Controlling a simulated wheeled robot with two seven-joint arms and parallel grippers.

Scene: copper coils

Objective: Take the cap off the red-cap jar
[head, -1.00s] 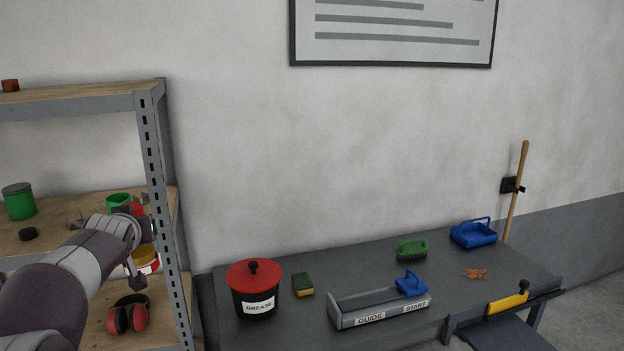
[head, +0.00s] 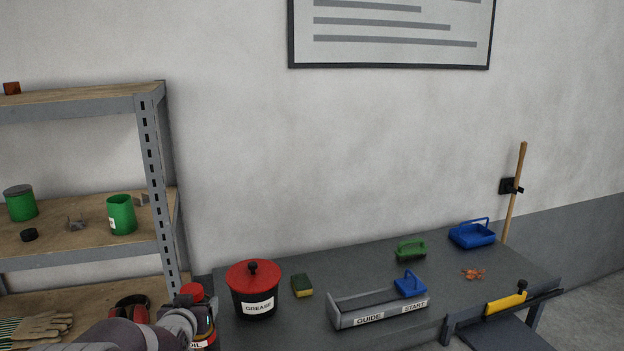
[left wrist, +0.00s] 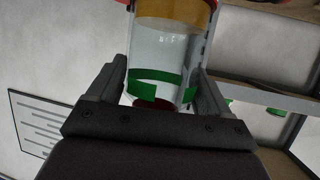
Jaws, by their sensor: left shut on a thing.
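The red-cap jar (head: 191,291) is at the lower left of the head view, in front of the shelf post and the table's left end. Its red cap is on top. My left gripper (head: 203,322) is shut on the jar and partly covers its body and label. In the left wrist view the jar (left wrist: 160,55) sits between the two fingers of the left gripper (left wrist: 157,90). It shows a pale label with a green band, an amber part and some red at the picture's top edge. My right gripper is not in view.
The grey table (head: 300,262) holds a black grease pot (head: 258,305) with a red lid, a sponge (head: 302,285), a guide tray (head: 370,308) and brushes. The shelf (head: 85,245) at left holds green containers. Gloves (head: 40,328) lie lower down.

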